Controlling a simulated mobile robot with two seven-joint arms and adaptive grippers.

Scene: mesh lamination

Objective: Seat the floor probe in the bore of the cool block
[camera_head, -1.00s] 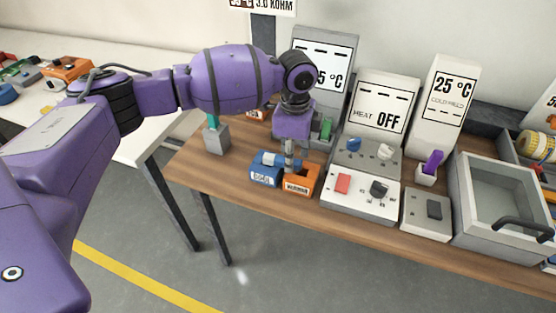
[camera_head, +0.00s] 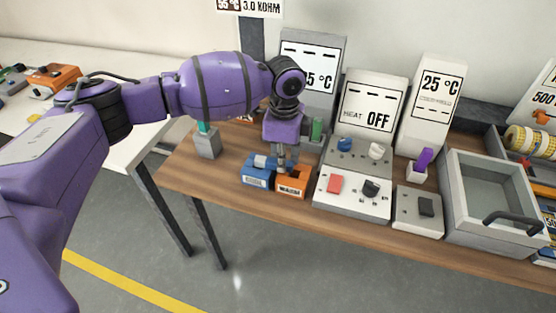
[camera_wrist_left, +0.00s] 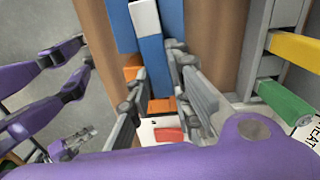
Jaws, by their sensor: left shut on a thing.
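My left gripper (camera_head: 284,164) is shut on the floor probe, a blue bar with a pale end. The probe (camera_head: 265,161) lies level and reaches left from the fingers, over the top of the blue cool block (camera_head: 256,178). In the left wrist view the probe (camera_wrist_left: 151,55) runs upward from between the fingers (camera_wrist_left: 162,95), with its white end at the top. Whether it touches the block, I cannot tell. The bore is not visible. An orange block (camera_head: 292,187) stands right of the blue one, just below the fingers.
A grey block (camera_head: 207,145) with a teal piece stands at the left. A green piece (camera_head: 317,128) stands behind the gripper. The heater panel (camera_head: 352,197), a purple piece (camera_head: 424,160) in a holder and a grey basin (camera_head: 493,213) fill the right. The wooden table's front left is clear.

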